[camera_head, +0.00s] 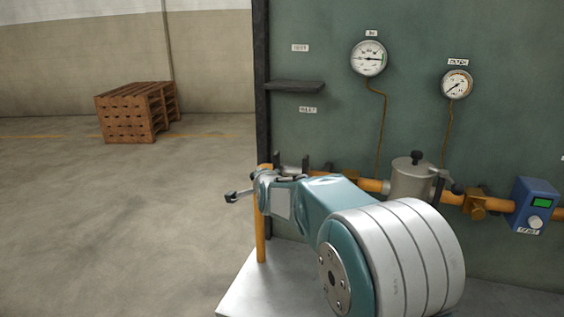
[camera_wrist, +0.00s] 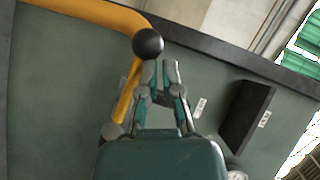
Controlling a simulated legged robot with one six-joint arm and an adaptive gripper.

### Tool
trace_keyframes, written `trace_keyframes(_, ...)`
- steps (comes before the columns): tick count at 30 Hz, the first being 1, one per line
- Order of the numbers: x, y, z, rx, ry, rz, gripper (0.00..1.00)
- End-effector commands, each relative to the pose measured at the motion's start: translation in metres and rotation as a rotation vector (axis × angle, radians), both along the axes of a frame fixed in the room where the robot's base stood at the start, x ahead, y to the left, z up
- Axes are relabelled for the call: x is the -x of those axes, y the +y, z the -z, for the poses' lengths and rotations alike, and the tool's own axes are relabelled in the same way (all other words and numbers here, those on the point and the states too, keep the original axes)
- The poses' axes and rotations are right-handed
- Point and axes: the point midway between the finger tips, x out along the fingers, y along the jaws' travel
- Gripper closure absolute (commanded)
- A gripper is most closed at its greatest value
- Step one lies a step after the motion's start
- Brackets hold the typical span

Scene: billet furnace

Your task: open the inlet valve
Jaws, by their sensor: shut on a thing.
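The inlet valve's lever shows by its black ball knob (camera_wrist: 148,43) in the wrist view, in front of the orange pipe's bend. My gripper (camera_wrist: 161,68) is closed around the lever, with the knob just beyond the fingertips. The lever's shaft is mostly hidden by the fingers. In the head view my teal arm reaches left along the panel to the pipe's bend. There the fingers and lever are too small and overlapped to tell apart.
The orange pipe (camera_head: 261,230) rises at the panel's left edge. A dark shelf (camera_head: 295,86) juts out above the arm. Gauges, a grey canister (camera_head: 411,181) and a blue box (camera_head: 535,203) stand right. A pallet stack (camera_head: 130,113) stands far left on open floor.

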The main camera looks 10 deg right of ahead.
Motion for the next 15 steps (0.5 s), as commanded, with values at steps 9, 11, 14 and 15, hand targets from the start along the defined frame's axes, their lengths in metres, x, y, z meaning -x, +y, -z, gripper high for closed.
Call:
trace_keyframes(9,-0.0018,0.0044,0.0028,0.000,-0.006,-0.004,1.00)
trace_keyframes(11,-0.0019,0.0049,0.0029,0.000,-0.006,-0.005,1.00)
trace_keyframes(14,-0.0019,0.0054,0.0029,0.000,-0.006,-0.005,1.00)
trace_keyframes(15,-0.0020,0.0057,0.0028,0.001,-0.006,-0.005,1.00)
